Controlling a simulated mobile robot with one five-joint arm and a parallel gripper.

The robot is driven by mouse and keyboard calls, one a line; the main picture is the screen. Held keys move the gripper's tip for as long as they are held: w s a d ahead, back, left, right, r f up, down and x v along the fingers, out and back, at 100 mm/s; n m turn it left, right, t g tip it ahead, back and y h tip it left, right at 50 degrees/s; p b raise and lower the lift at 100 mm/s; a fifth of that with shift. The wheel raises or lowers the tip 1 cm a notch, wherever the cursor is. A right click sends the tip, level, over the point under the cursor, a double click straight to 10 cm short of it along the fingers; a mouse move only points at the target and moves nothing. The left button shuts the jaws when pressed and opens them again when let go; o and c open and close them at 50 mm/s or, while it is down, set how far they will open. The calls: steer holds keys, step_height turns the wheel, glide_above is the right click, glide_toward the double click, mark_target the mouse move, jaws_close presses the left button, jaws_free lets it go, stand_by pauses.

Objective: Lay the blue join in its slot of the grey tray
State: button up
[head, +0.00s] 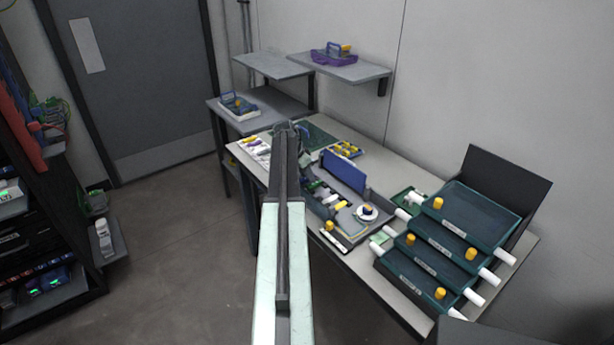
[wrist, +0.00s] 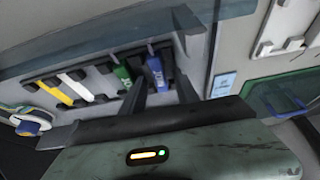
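The blue join (wrist: 156,74) is in the wrist view, at the right end of the row on the grey tray (wrist: 195,48). It lies beside a green join (wrist: 122,75), roughly parallel to it. My gripper (wrist: 160,84) has one dark finger on each side of the blue join, with a narrow gap showing on both sides, so it looks open. I cannot tell whether the blue join is fully down in its slot. In the head view my arm and the blue lid partly hide the tray's row, and the gripper's fingertips are not clear.
A white join (wrist: 77,87) and a yellow join (wrist: 55,92) lie further left, near a spool (wrist: 30,122). A green mat (wrist: 262,88) lies to the right.

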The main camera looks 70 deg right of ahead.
steer(key=shift+a+r+p, duration=0.1)
steer(key=shift+r+p, duration=0.35)
steer(key=p+v, duration=1)
steer(key=v, duration=0.1)
steer(key=shift+a, duration=0.15)
steer(key=shift+w+r, duration=0.1)
steer(key=shift+w, duration=0.05)
